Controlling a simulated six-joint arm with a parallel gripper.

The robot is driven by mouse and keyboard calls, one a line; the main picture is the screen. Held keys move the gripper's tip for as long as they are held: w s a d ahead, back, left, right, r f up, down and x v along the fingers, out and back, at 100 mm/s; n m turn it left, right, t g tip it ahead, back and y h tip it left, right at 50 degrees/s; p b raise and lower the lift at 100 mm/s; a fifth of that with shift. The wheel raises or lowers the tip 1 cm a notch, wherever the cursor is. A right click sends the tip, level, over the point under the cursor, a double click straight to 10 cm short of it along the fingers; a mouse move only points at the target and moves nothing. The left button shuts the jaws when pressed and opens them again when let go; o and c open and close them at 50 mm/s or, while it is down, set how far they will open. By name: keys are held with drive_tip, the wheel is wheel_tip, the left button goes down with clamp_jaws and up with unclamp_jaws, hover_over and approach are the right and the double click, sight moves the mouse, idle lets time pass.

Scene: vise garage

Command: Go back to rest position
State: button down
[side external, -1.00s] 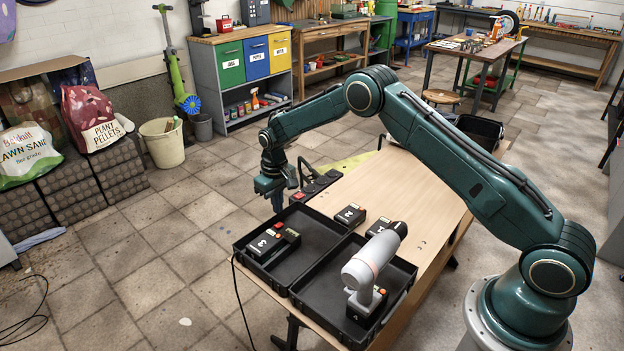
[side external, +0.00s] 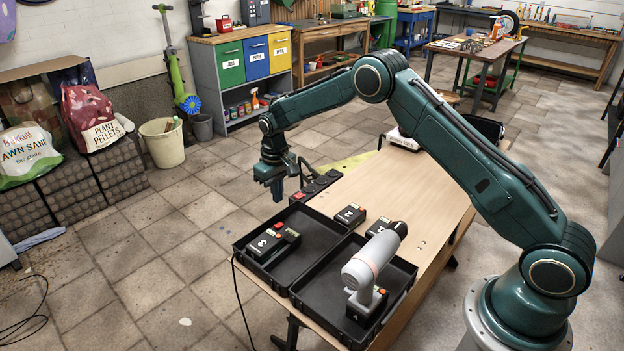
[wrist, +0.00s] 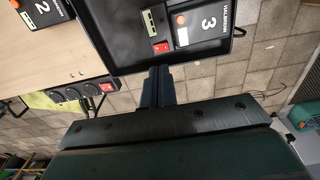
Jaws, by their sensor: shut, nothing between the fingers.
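My gripper (side external: 277,191) points down above the far left edge of the wooden workbench (side external: 421,199), behind the left black tray. In the wrist view my gripper (wrist: 158,72) shows as dark fingers held together, with nothing between them. The black battery marked 3 (side external: 272,242) lies in the left tray (side external: 296,281); it also shows in the wrist view (wrist: 199,24). The gripper is apart from the battery and the tray.
The right tray (side external: 402,286) holds a grey and white tool (side external: 372,262) standing on a battery. Two more batteries, one marked 2 (side external: 350,215), stand behind the trays. A power strip (side external: 318,186) lies at the bench's left edge. The bench's middle is clear.

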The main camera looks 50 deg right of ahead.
drive_tip(key=s+r+t, duration=0.1)
drive_tip(key=s+r, duration=0.4)
drive_tip(key=r, duration=0.3)
drive_tip(key=s+a+r+t, duration=0.1)
drive_tip(key=s+r, duration=0.4)
drive_tip(key=r, duration=0.3)
drive_tip(key=s+r+t, duration=0.1)
drive_tip(key=s+r, duration=0.4)
drive_tip(key=r, duration=0.3)
drive_tip(key=s+r+t, duration=0.2)
drive_tip(key=s+r, duration=0.1)
drive_tip(key=s, duration=2.3)
drive_tip(key=shift+s+a, duration=0.2)
drive_tip(key=shift+a, duration=0.1)
